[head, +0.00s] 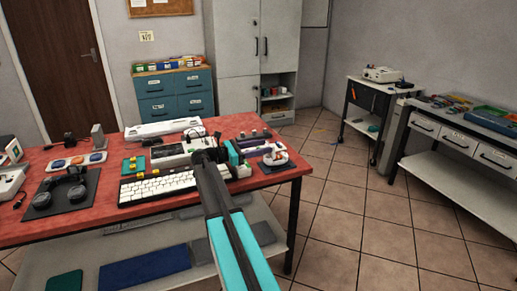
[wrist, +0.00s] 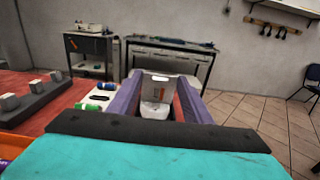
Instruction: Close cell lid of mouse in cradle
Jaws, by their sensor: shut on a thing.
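The mouse in its cradle (head: 275,158) is small and pale with red parts, near the red table's right edge. In the wrist view, a pale upright plate with an orange-red mark, which looks like the cell lid (wrist: 159,84), stands behind a white body (wrist: 154,110). My gripper (wrist: 156,78) has two long purple fingers reaching forward from a teal palm, one on each side of the plate. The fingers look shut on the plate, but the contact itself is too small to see. In the head view, my gripper (head: 266,146) is over the table's right end, beside the mouse.
A white keyboard (head: 157,189) lies at the table's front. A pale tray (wrist: 93,103) with coloured cells lies left of my fingers. A dark block with several pale buttons (wrist: 35,96) is farther left. The tiled floor (head: 345,215) right of the table is clear.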

